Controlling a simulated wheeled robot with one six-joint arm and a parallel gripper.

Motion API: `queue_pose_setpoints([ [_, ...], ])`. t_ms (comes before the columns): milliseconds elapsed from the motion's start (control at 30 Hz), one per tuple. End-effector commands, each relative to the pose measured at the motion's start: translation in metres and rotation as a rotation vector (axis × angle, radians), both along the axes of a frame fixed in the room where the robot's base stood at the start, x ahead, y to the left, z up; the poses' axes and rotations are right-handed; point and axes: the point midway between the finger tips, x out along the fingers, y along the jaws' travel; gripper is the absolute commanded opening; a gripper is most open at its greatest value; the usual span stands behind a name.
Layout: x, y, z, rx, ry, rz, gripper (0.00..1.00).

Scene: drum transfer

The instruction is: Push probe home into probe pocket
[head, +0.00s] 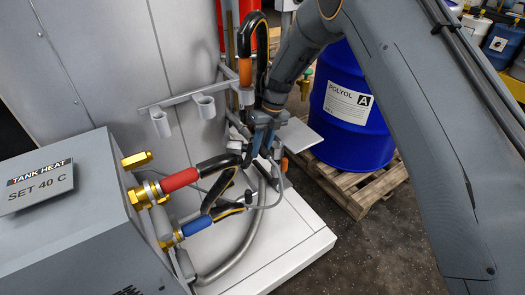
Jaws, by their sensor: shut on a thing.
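My gripper (262,145) points down near the middle of the head view, beside the tall grey tank wall and above the white base plate. It is shut on the probe, which is small and mostly hidden between and behind the fingers. A thin grey cable loops below the gripper. I cannot make out the probe pocket's opening, nor whether the probe's tip is in it or apart from it.
Left is the grey TANK HEAT unit (75,225), with a red-sleeved hose (180,180) and a blue-sleeved hose (196,225) on brass fittings. Grey holder cups (161,124) hang from a rail. A blue POLYOL drum (352,115) stands on a wooden pallet (372,193).

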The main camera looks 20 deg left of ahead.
Motion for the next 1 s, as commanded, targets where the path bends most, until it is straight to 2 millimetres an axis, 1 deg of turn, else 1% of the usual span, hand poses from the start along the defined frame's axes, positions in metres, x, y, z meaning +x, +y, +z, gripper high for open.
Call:
queue_pose_setpoints([
  [1000,0.018,0.021,-0.001,0.000,0.000,0.001,0.00],
])
